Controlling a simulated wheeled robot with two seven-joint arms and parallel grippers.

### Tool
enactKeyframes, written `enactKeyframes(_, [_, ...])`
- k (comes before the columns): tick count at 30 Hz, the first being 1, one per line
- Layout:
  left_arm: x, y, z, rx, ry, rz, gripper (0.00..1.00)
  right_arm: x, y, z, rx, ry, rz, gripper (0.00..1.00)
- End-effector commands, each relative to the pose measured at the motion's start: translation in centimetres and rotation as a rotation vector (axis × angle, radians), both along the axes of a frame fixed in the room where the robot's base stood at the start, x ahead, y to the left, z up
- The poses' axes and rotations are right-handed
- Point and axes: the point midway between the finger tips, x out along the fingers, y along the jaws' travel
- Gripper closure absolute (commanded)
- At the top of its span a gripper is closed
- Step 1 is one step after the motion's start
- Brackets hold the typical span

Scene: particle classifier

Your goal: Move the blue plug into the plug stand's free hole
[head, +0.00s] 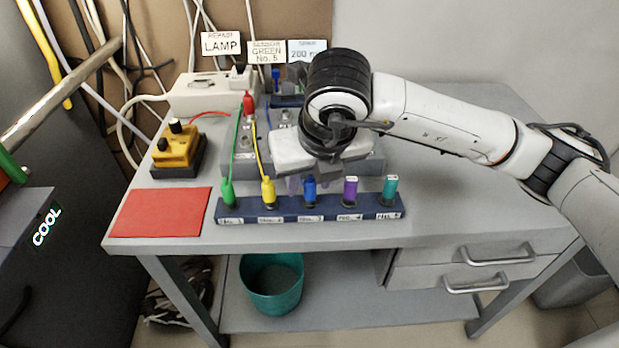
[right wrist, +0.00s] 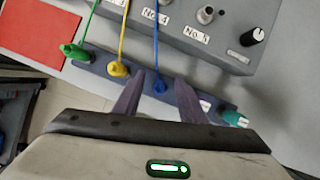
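The dark blue plug stand (head: 365,213) lies along the table's front edge. From left to right it holds green, yellow, blue, purple and teal plugs, all upright; I see no empty hole in it. The blue plug (head: 309,189) is in the middle, and a blue cable runs up from it in the right wrist view (right wrist: 160,86). My right gripper (head: 308,184) points down over the blue plug. Its two fingers (right wrist: 158,88) are apart in the right wrist view, with the plug between or just beyond their tips and gaps on both sides. My left gripper is not in view.
A grey panel (head: 232,158) with sockets and knobs stands behind the stand, with cables running between them. A red mat (head: 160,212) and a yellow box (head: 177,147) are at left. A white box (head: 205,92) stands behind. The table's right side is clear.

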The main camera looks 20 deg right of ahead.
Motion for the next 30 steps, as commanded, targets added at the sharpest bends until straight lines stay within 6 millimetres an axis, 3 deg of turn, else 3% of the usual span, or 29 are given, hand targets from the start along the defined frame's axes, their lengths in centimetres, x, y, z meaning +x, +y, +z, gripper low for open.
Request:
enactKeyframes(7, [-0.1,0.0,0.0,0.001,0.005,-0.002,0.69,0.0,0.0,0.0,0.000,0.000,0.000,0.62])
enactKeyframes(10, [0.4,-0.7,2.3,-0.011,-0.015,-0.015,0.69,0.0,0.0,0.0,0.000,0.000,0.000,0.62])
enactKeyframes(21, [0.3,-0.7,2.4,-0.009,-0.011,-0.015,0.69,-3.1,0.1,7.3,0.001,-0.005,0.003,0.62])
enactKeyframes(30, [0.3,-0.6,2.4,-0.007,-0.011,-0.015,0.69,-4.1,0.1,9.5,0.000,-0.001,0.001,0.62])
